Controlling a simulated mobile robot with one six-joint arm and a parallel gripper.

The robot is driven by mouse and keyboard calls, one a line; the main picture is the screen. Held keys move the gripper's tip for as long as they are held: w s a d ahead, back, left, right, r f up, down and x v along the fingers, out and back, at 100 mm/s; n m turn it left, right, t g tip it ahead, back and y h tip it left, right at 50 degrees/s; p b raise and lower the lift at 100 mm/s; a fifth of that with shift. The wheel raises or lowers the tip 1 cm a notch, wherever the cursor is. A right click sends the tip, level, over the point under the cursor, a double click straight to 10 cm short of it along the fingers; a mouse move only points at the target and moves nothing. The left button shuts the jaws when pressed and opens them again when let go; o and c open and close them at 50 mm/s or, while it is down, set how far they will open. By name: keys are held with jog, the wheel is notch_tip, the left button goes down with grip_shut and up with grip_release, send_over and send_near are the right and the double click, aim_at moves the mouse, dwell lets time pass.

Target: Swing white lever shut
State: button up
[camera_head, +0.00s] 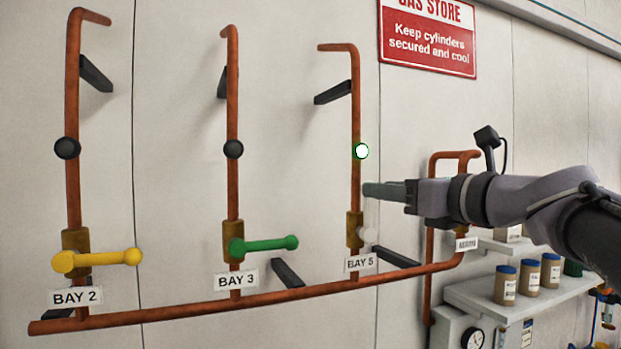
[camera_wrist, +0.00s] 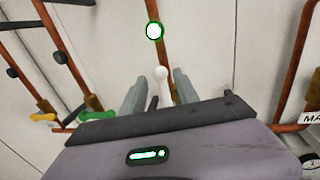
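The white lever is on the Bay 5 valve. Its pale round part (camera_head: 369,236) shows just right of the brass valve body (camera_head: 355,229) in the head view; the rest is hard to make out against the pale wall and my gripper. In the wrist view, the white lever (camera_wrist: 161,76), with its rounded end, stands between my two fingers, with a gap on each side. My gripper (camera_head: 370,189) is open and comes in from the right, above the valve body. In the wrist view its fingers (camera_wrist: 158,88) are apart. I cannot tell whether they touch the lever.
A yellow lever (camera_head: 98,258) at Bay 2 and a green lever (camera_head: 264,245) at Bay 3 stick out rightward. A lit white-green indicator (camera_head: 361,151) sits on the Bay 5 pipe. Black wall brackets jut nearby. A shelf (camera_head: 484,296) with jars is at lower right.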

jog(key=x, duration=0.4)
jog(key=shift+w+a+p, duration=0.1)
jog(key=shift+w+p, duration=0.3)
jog(key=shift+s, duration=0.2)
jog(key=shift+w, duration=0.1)
grip_shut()
jog(key=shift+f, duration=0.1)
dwell(0.6)
